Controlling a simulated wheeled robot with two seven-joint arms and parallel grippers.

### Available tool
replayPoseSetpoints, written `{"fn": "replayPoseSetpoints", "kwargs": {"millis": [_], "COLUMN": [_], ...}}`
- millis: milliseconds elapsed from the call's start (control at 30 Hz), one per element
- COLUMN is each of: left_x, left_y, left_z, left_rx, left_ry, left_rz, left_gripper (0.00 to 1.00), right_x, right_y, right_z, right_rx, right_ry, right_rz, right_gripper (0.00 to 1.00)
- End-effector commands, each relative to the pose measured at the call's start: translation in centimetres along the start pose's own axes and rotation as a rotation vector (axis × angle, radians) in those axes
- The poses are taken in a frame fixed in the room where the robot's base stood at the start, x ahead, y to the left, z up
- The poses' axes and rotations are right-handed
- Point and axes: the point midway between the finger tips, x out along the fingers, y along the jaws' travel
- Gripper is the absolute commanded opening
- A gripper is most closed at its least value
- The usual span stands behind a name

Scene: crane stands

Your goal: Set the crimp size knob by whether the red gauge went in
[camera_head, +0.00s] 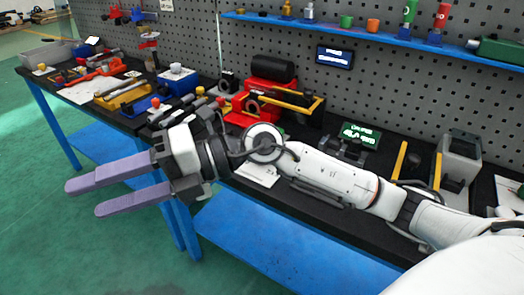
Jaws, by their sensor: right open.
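My right gripper (84,199) is open and empty. Its two grey-purple fingers point left, over the floor in front of the workbench, apart from everything. My left gripper is not in view. I cannot clearly pick out the crimp size knob or the red gauge. A red machine with a black cylinder on top (272,69) stands against the pegboard, partly behind yellow bars. A dark device (342,150) sits beside a small green display (360,135) whose text is too small to read surely. My right arm and wrist hide part of the bench.
The black-topped workbench (405,152) with blue legs is crowded with tools. A blue wall shelf (390,42) holds small coloured bottles. A grey box-like machine (459,160) stands at the right. A lower blue shelf (270,235) is bare. The green floor at left is clear.

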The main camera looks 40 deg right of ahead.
Motion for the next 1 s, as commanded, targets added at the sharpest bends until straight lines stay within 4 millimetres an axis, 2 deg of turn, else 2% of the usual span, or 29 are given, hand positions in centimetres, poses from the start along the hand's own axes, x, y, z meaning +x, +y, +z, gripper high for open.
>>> {"fn": "replayPoseSetpoints", "kwargs": {"millis": [33, 67, 100, 167, 200, 267, 300, 400, 500, 600, 667, 767, 1000], "left_x": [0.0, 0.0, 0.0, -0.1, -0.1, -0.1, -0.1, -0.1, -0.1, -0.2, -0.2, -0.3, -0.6], "left_y": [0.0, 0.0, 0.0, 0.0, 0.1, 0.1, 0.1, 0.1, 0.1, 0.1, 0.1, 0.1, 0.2], "left_z": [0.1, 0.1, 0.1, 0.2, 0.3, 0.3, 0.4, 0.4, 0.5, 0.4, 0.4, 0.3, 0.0], "left_rx": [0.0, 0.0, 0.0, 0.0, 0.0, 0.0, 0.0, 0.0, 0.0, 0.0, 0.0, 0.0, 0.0], "left_ry": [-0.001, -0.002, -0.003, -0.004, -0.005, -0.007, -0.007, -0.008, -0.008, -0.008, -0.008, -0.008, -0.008], "left_rz": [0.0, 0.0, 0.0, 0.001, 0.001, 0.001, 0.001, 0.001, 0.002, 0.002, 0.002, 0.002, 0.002], "left_gripper": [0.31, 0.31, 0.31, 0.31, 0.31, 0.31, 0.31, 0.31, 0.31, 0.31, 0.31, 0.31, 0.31], "right_x": [-1.1, -2.1, -4.0, -7.5, -10.3, -14.7, -17.6, -23.7, -27.6, -29.4, -29.7, -29.6, -29.1], "right_y": [-2.9, -4.8, -7.1, -10.2, -11.6, -13.1, -13.6, -13.8, -13.3, -13.4, -13.8, -15.1, -19.5], "right_z": [1.1, 1.7, 2.9, 5.1, 6.7, 8.9, 10.2, 12.3, 13.3, 13.7, 13.8, 13.9, 14.7], "right_rx": [-0.068, -0.094, -0.122, -0.144, -0.146, -0.135, -0.122, -0.075, -0.033, -0.011, -0.005, -0.004, -0.005], "right_ry": [0.031, 0.045, 0.051, 0.037, 0.014, -0.034, -0.071, -0.163, -0.23, -0.261, -0.266, -0.264, -0.261], "right_rz": [-0.178, -0.288, -0.436, -0.654, -0.792, -0.979, -1.088, -1.298, -1.422, -1.478, -1.489, -1.49, -1.487], "right_gripper": [0.47, 0.47, 0.47, 0.47, 0.47, 0.47, 0.47, 0.47, 0.47, 0.47, 0.47, 0.47, 0.47]}}
